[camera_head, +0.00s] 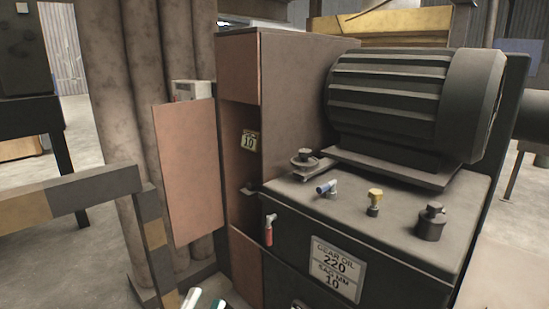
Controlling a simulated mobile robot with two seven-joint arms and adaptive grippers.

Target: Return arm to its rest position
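Only the tips of my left gripper (205,301) show, as two pale pieces with teal edges at the bottom edge of the head view, left of centre. A gap shows between them, so it looks open, and I see nothing held there. The rest of this gripper and its arm are cut off by the frame. It is in front of and below the machine cabinet (300,60). My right gripper is not in view.
A brown cabinet door (188,170) stands open at the left. A red-handled valve (269,230) sticks out of the dark tank (390,262). A blue tap (326,188), a yellow cap (375,200) and a ribbed motor (405,105) are on top. A striped rail (75,195) stands left.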

